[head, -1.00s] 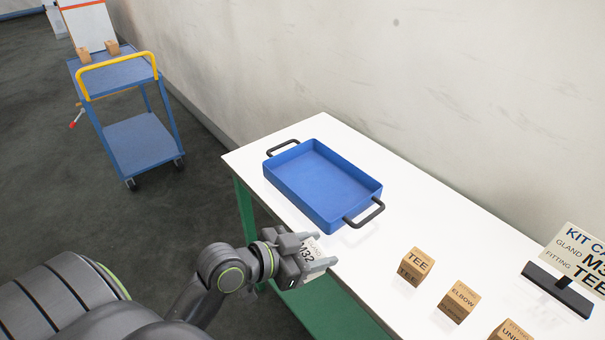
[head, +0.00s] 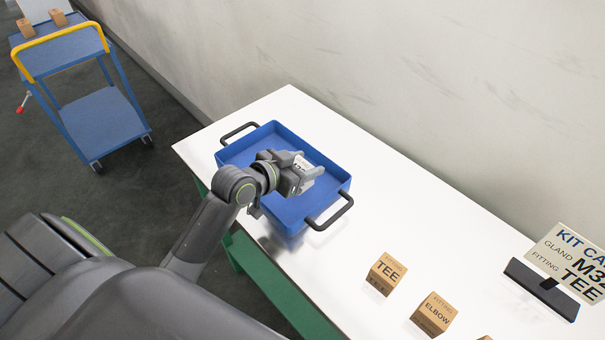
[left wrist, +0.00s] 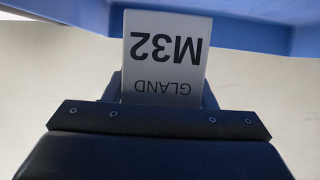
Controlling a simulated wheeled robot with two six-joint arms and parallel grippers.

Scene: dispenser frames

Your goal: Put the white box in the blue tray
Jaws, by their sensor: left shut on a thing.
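The blue tray (head: 325,163) sits on the white table, with a black handle at each end. My left gripper (head: 308,172) is over the near part of the tray and is shut on the white box (left wrist: 165,55). The box is marked "GLAND M32", upside down in the left wrist view. In the head view only a small part of the box shows between the fingers. A blue tray wall (left wrist: 255,30) shows beyond the box in the left wrist view. The exact height of the box over the tray is hard to tell. My right gripper is not in view.
On the white table (head: 400,200), brown boxes marked TEE (head: 387,273) and ELBOW (head: 433,314) stand right of the tray. A kit card (head: 575,262) stands in a black holder at the right. A blue trolley (head: 75,85) stands on the floor at left. A wall runs behind the table.

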